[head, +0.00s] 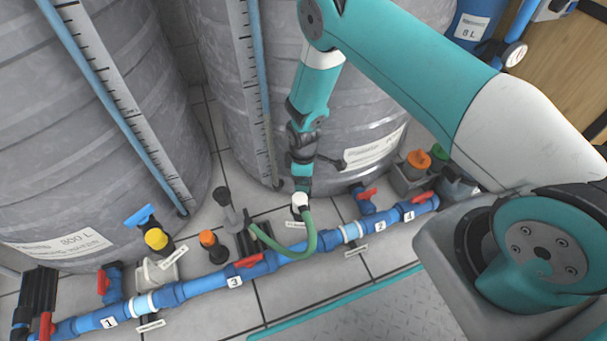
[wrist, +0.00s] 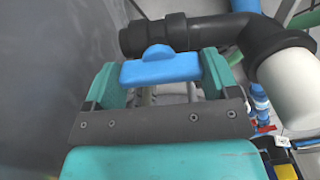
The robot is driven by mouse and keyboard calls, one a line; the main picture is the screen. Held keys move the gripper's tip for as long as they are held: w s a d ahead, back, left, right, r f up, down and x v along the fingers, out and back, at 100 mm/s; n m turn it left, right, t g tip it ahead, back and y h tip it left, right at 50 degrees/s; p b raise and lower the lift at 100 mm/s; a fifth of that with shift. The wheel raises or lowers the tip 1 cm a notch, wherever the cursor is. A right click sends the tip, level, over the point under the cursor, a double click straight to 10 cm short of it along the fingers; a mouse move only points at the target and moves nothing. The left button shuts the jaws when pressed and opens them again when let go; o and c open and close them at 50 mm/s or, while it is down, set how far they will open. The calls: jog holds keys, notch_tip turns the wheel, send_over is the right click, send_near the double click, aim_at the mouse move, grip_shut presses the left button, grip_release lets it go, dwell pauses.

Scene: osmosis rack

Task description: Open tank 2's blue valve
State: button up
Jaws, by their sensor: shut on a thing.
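The blue valve handle (wrist: 160,68) sits between the two teal fingers of my gripper (wrist: 158,76) in the wrist view. My gripper is shut on it, with a finger at each end. The handle lies crosswise in that view, just below a black pipe fitting (wrist: 160,34). In the head view my gripper (head: 301,184) reaches down in front of the right grey tank (head: 225,60), low by its base. The blue handle in its grip is hidden there behind the wrist.
A green hose (head: 308,240) with a white cap (head: 300,199) hangs beside my gripper. A blue floor pipe (head: 205,284) with red handles runs across the front. Another blue handle (head: 139,215) stands by the left tank (head: 85,140). Orange-capped fittings (head: 418,160) sit at right.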

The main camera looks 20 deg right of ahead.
jog(key=o, duration=0.8)
notch_tip(320, 180, up, 18)
jog(key=p, duration=0.6)
jog(key=shift+f+p, duration=0.25)
jog(key=shift+p, duration=0.05)
